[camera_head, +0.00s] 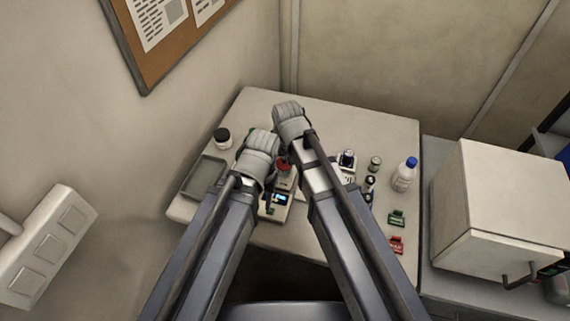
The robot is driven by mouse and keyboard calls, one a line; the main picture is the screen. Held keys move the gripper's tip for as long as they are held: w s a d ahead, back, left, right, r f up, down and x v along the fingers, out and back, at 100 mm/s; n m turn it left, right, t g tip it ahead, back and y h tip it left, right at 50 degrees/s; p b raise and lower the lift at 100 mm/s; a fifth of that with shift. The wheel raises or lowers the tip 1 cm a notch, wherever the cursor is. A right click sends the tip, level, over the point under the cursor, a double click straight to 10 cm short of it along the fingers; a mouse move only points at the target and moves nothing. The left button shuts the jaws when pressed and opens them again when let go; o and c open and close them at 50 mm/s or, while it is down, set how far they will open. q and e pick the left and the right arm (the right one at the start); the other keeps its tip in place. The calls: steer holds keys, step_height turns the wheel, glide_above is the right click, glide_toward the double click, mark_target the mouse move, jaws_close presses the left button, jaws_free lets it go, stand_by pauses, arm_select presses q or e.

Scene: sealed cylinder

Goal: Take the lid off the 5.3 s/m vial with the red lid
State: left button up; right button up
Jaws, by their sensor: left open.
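A small red piece (284,167), which looks like the red lid, shows in the gap between my two grippers above the table. The vial body under it is mostly hidden, and no 5.3 s/m reading can be made out. My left gripper (263,153) is open, just left of the red piece. My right gripper (291,121) is above and slightly right of it. Its fingertips are hidden by its own wrist and arm, so its opening and any hold on the vial cannot be seen.
A meter with a lit display (281,198) stands below the grippers. A grey tray (186,190) and a dark jar (222,139) are at left. Several small vials, a blue-capped bottle (404,178), a green item (397,219) and a red item (397,245) are at right.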

mark_target(285, 159)
arm_select(q)
steer(key=f+b, duration=0.1)
steer(key=d+f+b, duration=0.1)
steer(key=f, duration=0.1)
steer(key=f+b, duration=0.1)
steer(key=shift+w+d+f+b, duration=0.15)
steer(key=shift+w+f+b, duration=0.05)
steer(key=shift+w+b, duration=0.2)
arm_select(e)
steer(key=x, duration=0.4)
steer(key=shift+f, duration=0.35)
steer(key=shift+r, duration=0.1)
arm_select(q)
steer(key=shift+r, duration=0.1)
arm_select(e)
steer(key=shift+c, duration=0.5)
steer(key=c, duration=0.9)
